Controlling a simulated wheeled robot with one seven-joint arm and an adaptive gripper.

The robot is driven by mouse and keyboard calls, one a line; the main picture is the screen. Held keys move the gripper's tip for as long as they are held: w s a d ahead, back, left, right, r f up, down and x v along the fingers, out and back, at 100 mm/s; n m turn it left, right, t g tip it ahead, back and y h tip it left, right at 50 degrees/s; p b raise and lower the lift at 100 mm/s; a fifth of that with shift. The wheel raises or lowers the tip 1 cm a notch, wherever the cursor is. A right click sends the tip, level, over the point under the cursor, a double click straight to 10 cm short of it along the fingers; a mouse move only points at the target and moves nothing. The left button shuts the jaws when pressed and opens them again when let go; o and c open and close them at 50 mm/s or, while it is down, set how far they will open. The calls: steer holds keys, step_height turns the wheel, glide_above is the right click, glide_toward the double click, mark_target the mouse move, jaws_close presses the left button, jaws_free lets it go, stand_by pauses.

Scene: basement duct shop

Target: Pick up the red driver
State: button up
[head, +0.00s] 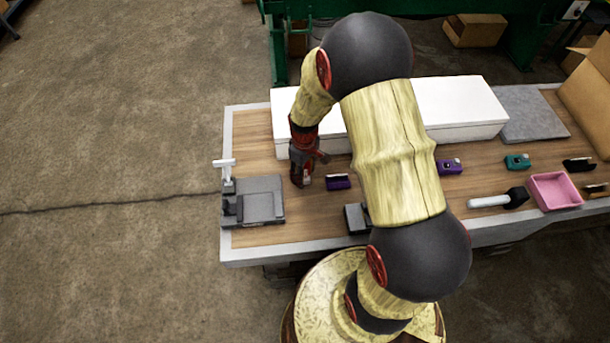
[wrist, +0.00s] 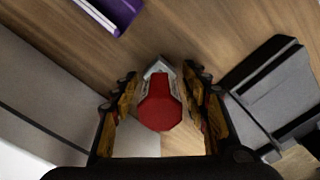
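The red driver (wrist: 160,105) shows in the wrist view as a red, faceted body with a grey metal part at its far end. My gripper (wrist: 160,76) is open, with one finger on each side of the driver and a small gap on both sides. In the head view my gripper (head: 303,175) is low over the left part of the workbench, pointing down. There, my gripper largely hides the driver, and I cannot make it out clearly.
The workbench (head: 258,127) holds a grey vise-like device (head: 262,200) left of my gripper and a purple item (head: 338,182) just right. A long white box (head: 460,105) lies behind. A pink tray (head: 553,190) and a black-headed mallet (head: 497,199) are farther right.

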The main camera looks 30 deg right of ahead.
steer(key=c, duration=1)
steer(key=shift+o, duration=0.2)
steer(key=shift+r, duration=0.5)
step_height(320, 180, up, 2)
steer(key=shift+r+p, duration=0.15)
steer(key=shift+p, duration=0.3)
steer(key=s+d+r+p, duration=0.1)
steer(key=s+d+r, duration=0.2)
steer(key=s+r, duration=0.2)
steer(key=s+d+r+p, duration=0.1)
steer(key=s+d+r, duration=0.2)
steer(key=s, duration=0.4)
steer(key=shift+s+d+r, duration=0.25)
steer(key=shift+r, duration=0.65)
